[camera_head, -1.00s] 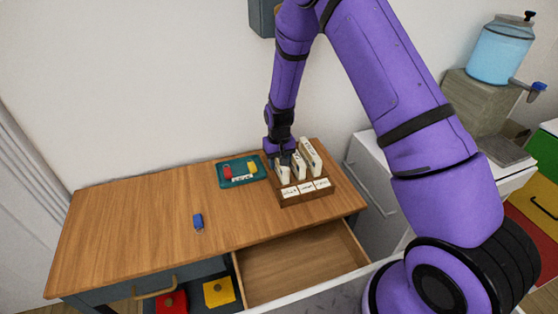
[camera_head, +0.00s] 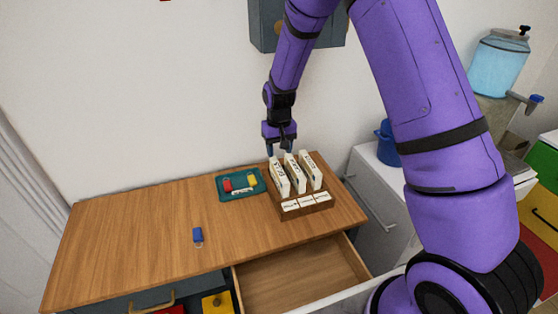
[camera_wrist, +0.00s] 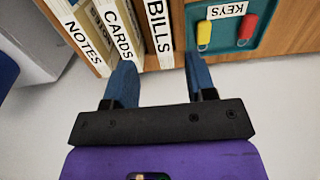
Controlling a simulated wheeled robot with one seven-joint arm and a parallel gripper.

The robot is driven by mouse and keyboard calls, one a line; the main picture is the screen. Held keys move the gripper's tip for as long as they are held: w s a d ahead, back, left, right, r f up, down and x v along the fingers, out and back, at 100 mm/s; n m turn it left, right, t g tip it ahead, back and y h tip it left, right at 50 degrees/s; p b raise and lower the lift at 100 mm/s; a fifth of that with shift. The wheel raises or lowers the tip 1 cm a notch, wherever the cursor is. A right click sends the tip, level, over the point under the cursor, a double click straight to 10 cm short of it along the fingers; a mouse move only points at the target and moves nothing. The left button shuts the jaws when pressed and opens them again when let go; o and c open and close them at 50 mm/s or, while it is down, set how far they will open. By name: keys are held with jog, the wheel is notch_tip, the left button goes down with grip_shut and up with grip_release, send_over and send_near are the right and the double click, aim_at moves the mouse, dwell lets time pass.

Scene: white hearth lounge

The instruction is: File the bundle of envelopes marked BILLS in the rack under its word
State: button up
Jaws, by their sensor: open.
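The white bundle marked BILLS (camera_wrist: 158,28) stands in the leftmost slot of the wooden rack (camera_head: 308,211) in the head view, where the bundle (camera_head: 279,178) leans slightly. Bundles marked CARDS (camera_wrist: 119,36) and NOTES (camera_wrist: 83,40) stand in the other two slots. Three white word cards (camera_head: 307,202) are on the rack's front; their words are too small to read. My gripper (camera_head: 279,149) is open and empty just above and behind the BILLS bundle. In the wrist view the open fingers (camera_wrist: 158,78) are apart from the bundle, one to each side of its line.
A teal tray (camera_head: 229,197) marked KEYS, with a red and a yellow tag, lies left of the rack. A blue tag (camera_head: 197,235) lies on the desk (camera_head: 140,225). An open, empty-looking drawer (camera_head: 300,275) juts out in front. A grey wall box (camera_head: 262,30) hangs behind my arm.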

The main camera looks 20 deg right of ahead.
jog(key=s+d+r+t, duration=0.1)
jog(key=s+d+r, duration=0.1)
jog(key=s+r, duration=0.65)
jog(key=s+d+r+t, duration=0.1)
jog(key=s+d+r, duration=0.15)
jog(key=r, duration=1.15)
jog(key=s+d+r+t, duration=0.1)
jog(key=s+r, duration=0.4)
jog(key=s, duration=0.7)
jog(key=s+d+r+t, duration=0.1)
jog(key=s+r, duration=0.3)
jog(key=s, duration=0.8)
jog(key=shift+d+r+t, duration=0.2)
jog(key=shift+r+t, duration=0.2)
jog(key=shift+t, duration=0.2)
jog(key=shift+s, duration=0.1)
